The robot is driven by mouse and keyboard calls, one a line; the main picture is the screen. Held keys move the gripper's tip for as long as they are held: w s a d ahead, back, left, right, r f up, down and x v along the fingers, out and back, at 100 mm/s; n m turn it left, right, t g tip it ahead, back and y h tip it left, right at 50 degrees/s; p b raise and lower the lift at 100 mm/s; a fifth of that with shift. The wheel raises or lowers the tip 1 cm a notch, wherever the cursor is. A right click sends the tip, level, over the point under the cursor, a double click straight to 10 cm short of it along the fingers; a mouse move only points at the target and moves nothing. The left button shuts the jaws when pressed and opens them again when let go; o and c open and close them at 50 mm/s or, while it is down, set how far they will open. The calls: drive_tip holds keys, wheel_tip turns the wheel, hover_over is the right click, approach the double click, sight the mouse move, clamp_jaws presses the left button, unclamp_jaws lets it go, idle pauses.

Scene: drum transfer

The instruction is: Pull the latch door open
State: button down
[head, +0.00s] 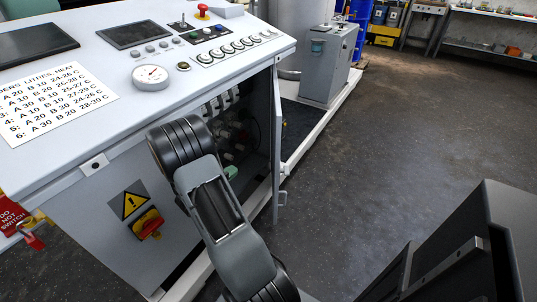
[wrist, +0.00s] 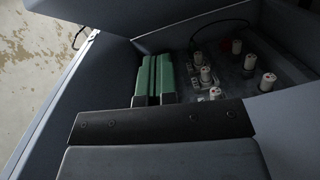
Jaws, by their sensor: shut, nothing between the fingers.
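The latch door (head: 278,150) of the grey cabinet stands open in the head view, seen nearly edge-on. A small light latch part (head: 283,198) sticks out near its lower free edge. In the wrist view the door (wrist: 75,85) runs as a grey panel along the left. My gripper shows its green fingers (wrist: 153,80) closed together and empty, between the door and the cabinet inside. In the head view only a bit of green finger (head: 231,172) shows beside my arm. I cannot tell whether the fingers touch the door.
Inside the cabinet are several white fuse-like parts (wrist: 236,47) and dark wiring. The control panel top (head: 115,65) overhangs the opening. A red and yellow switch (head: 148,222) sits on the front. A grey box unit (head: 328,70) stands behind. The floor (head: 390,140) right of the door is clear.

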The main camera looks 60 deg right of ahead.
sight(279, 145)
drive_tip(key=s+d+g+b, duration=0.2)
drive_tip(key=s+d, duration=0.6)
drive_tip(key=d, duration=0.4)
drive_tip(key=shift+d+r+h, duration=0.15)
drive_tip(key=shift+h, duration=0.15)
